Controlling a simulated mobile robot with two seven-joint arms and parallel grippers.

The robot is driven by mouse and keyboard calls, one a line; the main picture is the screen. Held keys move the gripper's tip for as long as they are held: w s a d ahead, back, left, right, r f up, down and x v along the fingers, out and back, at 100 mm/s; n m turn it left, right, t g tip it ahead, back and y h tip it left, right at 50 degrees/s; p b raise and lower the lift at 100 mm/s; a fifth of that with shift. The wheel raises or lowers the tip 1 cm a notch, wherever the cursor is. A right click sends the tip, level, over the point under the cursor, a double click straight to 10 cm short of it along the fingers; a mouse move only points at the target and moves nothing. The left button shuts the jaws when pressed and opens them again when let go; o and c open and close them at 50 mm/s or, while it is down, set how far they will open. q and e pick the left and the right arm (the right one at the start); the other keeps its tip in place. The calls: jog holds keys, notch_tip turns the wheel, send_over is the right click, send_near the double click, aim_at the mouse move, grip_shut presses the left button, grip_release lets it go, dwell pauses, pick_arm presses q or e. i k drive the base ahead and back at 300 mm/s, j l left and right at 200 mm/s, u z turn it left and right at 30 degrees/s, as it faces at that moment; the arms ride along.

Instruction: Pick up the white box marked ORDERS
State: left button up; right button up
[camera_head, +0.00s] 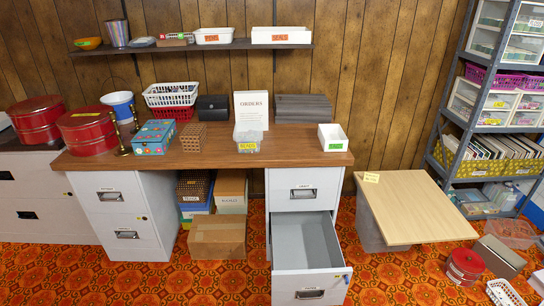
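A white upright box (251,106) with dark lettering that looks like ORDERS stands near the back of the wooden desktop (215,160), right of centre. A small translucent container (247,144) with a yellow label stands in front of it and hides part of its lower front. A dark grey stack (304,108) is close on its right and a black box (213,108) is to its left. Neither of my grippers is in view.
The lower drawer (307,245) of the right cabinet is pulled out, empty, over the carpet. A white bin (333,137) with a green label is on the desk's right end. A slanted light board (415,205) stands right of the desk. A shelf (190,46) runs above.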

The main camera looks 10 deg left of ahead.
aim_at(253, 104)
jog(key=z, duration=0.2)
jog(key=i+j+z, duration=0.15)
jog(key=j+z, duration=0.3)
jog(key=i+j+z, duration=0.15)
jog(key=j+z, duration=0.15)
jog(key=z, duration=0.15)
jog(key=j+z, duration=0.35)
jog(key=j, duration=0.7)
jog(key=j+z, duration=0.15)
jog(key=j, duration=0.9)
